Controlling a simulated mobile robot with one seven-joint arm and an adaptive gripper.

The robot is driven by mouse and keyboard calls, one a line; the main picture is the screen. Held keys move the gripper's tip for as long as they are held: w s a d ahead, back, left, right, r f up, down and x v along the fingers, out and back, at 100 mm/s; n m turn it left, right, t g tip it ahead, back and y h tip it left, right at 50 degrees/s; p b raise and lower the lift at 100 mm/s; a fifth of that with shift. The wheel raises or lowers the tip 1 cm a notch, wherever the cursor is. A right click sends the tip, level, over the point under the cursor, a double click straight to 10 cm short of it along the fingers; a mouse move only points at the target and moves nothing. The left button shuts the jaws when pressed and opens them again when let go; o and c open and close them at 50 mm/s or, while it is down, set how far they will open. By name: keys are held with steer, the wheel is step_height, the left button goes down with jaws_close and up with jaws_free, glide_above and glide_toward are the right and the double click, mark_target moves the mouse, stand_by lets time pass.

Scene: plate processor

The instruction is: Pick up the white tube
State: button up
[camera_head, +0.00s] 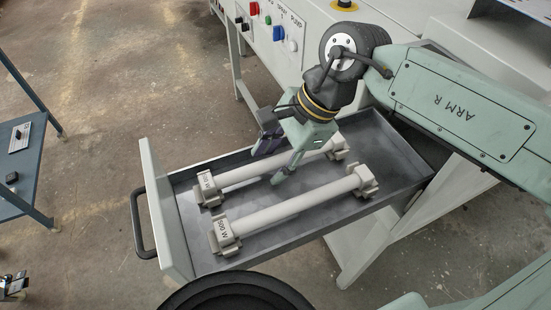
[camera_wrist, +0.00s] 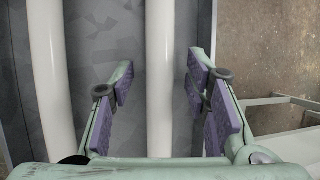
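Two white tubes lie side by side in a dark metal drawer (camera_head: 185,200), their ends in grey-white holders. The near tube (camera_head: 290,208) has a holder marked "500 W" (camera_head: 224,236). The far tube (camera_head: 240,173) runs beneath my gripper (camera_head: 271,164) in the head view. My gripper is open, with its fingers pointing down on either side of the far tube's line. In the wrist view, one white tube (camera_wrist: 160,85) passes between the purple pads of my gripper (camera_wrist: 160,84), with gaps on both sides. The other tube (camera_wrist: 47,85) lies to the left.
The drawer has raised rims, a pale front panel (camera_head: 165,212) and a dark handle (camera_head: 141,222). Behind is a white cabinet with coloured knobs and switches (camera_head: 279,33). A blue-grey table (camera_head: 22,165) stands at left, with open floor between it and the drawer.

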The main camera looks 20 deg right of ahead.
jaws_close()
stand_by(0.3)
steer(key=shift+w+r, duration=0.1)
steer(key=shift+r, duration=0.1)
